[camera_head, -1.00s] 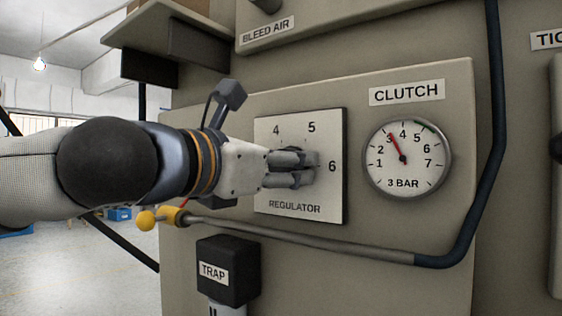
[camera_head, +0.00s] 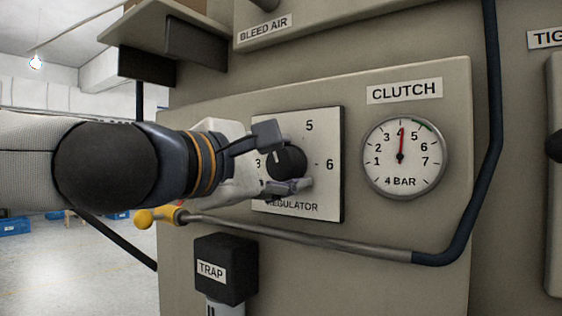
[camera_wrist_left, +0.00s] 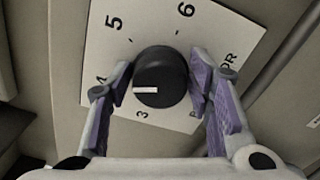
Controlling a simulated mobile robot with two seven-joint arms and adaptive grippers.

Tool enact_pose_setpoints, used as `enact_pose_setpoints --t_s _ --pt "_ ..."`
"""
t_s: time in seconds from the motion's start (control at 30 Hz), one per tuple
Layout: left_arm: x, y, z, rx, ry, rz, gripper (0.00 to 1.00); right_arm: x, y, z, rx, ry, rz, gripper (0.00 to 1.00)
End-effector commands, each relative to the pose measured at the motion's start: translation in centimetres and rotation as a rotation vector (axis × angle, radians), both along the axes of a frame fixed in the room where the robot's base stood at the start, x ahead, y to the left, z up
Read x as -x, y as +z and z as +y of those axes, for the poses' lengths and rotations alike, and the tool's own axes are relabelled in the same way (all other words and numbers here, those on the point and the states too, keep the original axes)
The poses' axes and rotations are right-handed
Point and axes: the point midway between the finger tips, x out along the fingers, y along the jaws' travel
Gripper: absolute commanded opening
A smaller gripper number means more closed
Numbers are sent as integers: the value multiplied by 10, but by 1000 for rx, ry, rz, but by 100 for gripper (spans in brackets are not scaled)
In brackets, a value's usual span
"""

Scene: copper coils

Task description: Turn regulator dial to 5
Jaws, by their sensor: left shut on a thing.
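The regulator dial is a round black knob (camera_head: 287,162) with a white mark, on a white plate (camera_head: 331,205) numbered around it. In the left wrist view the knob (camera_wrist_left: 163,75) has its mark pointing about toward the 4. My left gripper (camera_head: 284,160) is shut on the knob, with one finger above it and one below in the head view. In the left wrist view the purple pads of my left gripper (camera_wrist_left: 160,84) flank the knob. The clutch gauge (camera_head: 404,158) reads 4 BAR, its red needle near 4. My right gripper is not in view.
A grey pipe (camera_head: 320,239) with a yellow-handled end (camera_head: 160,217) runs below the plate and bends up at the right. A black TRAP box (camera_head: 226,268) sits below. A shelf (camera_head: 170,30) juts out at the upper left.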

Motion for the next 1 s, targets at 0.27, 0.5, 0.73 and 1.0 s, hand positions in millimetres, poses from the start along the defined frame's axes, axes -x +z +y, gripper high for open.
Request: enact_pose_setpoints --t_s 0.27,0.5,0.73,1.0 --pt "0 0 0 -211 2 -157 19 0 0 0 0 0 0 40" --pt "0 -2 0 -391 2 -286 19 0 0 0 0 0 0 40" --pt "0 -3 0 -538 2 -393 19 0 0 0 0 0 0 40" --pt "0 -4 0 -656 1 -478 19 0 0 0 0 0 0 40"
